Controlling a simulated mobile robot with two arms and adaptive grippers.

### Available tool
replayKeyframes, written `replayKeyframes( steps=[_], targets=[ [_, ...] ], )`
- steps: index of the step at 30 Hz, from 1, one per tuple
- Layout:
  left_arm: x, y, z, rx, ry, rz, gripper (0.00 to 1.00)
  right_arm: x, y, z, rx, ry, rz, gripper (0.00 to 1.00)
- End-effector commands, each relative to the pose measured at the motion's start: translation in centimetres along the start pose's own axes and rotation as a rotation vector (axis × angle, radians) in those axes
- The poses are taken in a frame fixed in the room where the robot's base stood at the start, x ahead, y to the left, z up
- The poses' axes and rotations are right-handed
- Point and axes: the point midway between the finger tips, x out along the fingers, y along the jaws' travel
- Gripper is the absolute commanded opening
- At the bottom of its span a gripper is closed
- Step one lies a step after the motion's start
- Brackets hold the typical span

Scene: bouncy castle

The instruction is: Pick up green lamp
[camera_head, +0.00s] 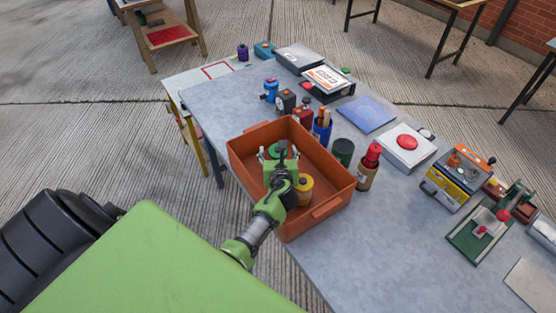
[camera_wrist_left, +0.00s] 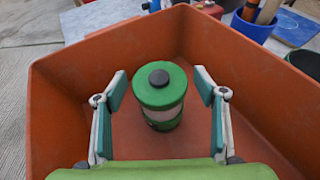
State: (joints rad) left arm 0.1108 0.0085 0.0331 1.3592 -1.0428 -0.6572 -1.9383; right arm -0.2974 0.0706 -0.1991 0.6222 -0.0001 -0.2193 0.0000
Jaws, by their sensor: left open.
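The green lamp (camera_wrist_left: 160,92) stands upright inside the orange crate (camera_wrist_left: 60,80). It has a green lid with a dark knob, a pale middle and a green base. In the head view the lamp (camera_head: 274,151) is partly hidden behind my left gripper (camera_head: 278,158). In the wrist view my left gripper (camera_wrist_left: 160,88) is open, with one finger on each side of the lamp and visible gaps between. The orange crate (camera_head: 333,208) sits on the grey table. My right gripper is not in view.
A yellow lamp-like object (camera_head: 304,188) stands in the crate beside my arm. A dark green cylinder (camera_head: 343,151), a brown holder (camera_head: 366,176) and a blue cup (camera_head: 322,132) stand close behind the crate. The crate's walls surround the gripper.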

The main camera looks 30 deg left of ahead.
Motion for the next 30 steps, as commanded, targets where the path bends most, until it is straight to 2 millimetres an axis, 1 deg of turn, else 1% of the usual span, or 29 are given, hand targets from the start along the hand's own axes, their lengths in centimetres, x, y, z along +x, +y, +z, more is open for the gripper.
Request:
replayKeyframes(
  steps=[5,6,8,9,11,20,23,26,30],
  targets=[
    [0.0,0.0,0.0,0.000,0.000,0.000,0.64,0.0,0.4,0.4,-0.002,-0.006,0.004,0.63],
    [0.0,0.0,0.0,0.000,0.000,0.000,0.54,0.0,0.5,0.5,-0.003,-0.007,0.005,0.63],
    [0.0,0.0,0.0,0.000,0.000,0.000,0.38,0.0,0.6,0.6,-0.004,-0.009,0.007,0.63],
    [0.0,0.0,0.0,0.000,0.000,0.000,0.28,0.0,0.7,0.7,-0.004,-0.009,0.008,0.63],
    [0.0,0.0,0.0,0.001,0.000,0.000,0.12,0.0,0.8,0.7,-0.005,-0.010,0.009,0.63],
    [-0.1,0.0,0.3,0.000,-0.003,-0.001,0.12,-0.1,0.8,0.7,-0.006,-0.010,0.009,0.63],
    [-0.2,0.0,0.8,0.000,-0.005,-0.001,0.12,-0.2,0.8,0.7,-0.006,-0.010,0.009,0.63],
    [-0.6,-0.1,1.7,-0.001,-0.006,-0.001,0.12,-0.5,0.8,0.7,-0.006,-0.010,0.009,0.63],
    [-1.5,0.0,4.0,-0.002,-0.009,-0.001,0.12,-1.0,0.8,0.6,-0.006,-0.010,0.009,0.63]
  ],
)
